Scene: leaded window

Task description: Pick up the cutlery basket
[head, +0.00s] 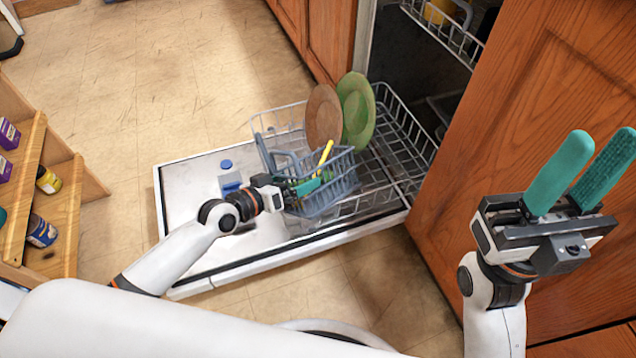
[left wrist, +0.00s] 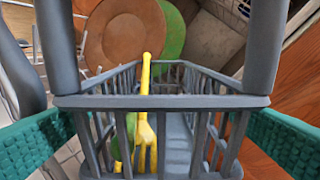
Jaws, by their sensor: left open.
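The grey-blue cutlery basket (head: 332,187) stands on the lower dishwasher rack. It holds yellow and green cutlery (head: 325,152). My left gripper (head: 303,187) is at the basket's left end, and its far side is partly hidden. In the left wrist view the basket (left wrist: 160,101) fills the middle, with a yellow fork (left wrist: 146,130) inside. The teal fingers of my left gripper (left wrist: 152,132) are spread, one on each side of the basket. I cannot tell whether they touch it. My right gripper (head: 603,143) is raised at the right, its teal fingers apart and nothing between them.
A brown plate (head: 322,118) and a green plate (head: 358,108) stand in the lower rack (head: 402,140) behind the basket. The open dishwasher door (head: 185,200) lies under it. A wooden cabinet panel (head: 500,120) is close on the right. A shelf (head: 62,215) with jars stands left.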

